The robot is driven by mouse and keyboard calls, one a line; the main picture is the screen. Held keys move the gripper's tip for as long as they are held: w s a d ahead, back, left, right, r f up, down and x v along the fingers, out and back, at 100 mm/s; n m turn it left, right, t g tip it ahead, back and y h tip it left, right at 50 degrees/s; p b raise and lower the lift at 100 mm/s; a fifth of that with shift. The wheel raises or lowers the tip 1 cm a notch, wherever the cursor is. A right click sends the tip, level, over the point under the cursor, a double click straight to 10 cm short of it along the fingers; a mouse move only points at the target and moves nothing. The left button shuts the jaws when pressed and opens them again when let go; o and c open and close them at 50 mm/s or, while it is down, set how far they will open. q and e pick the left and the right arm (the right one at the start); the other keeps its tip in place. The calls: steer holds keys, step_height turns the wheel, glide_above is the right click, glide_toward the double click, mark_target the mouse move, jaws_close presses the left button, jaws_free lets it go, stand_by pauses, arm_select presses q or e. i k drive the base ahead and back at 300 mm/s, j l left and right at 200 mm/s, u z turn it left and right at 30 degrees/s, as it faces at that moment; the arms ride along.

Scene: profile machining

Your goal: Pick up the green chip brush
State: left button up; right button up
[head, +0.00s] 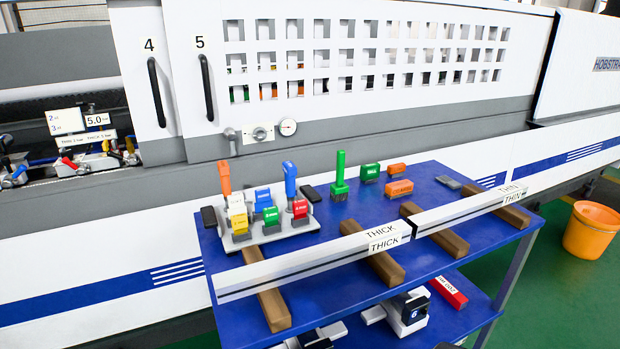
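The green chip brush (340,174) appears to be the bright green piece with a tall upright handle and a wider base. It stands on the blue table top (330,218), near the back edge and right of the grey tool tray. Nothing touches it that I can see. A small green block (370,172) lies just to its right, and a black item (311,193) lies to its left. Neither of my grippers shows in the head view.
The grey tray (272,235) holds orange and blue upright handles and several coloured blocks. Two orange blocks (399,188) lie right of the brush. White profiles labelled THICK (320,259) and THIN (460,212) lie across wooden bars in front. The machine wall stands behind. An orange bucket (592,230) is at far right.

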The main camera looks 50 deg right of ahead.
mark_target(339, 191)
steer(key=z, duration=1.8)
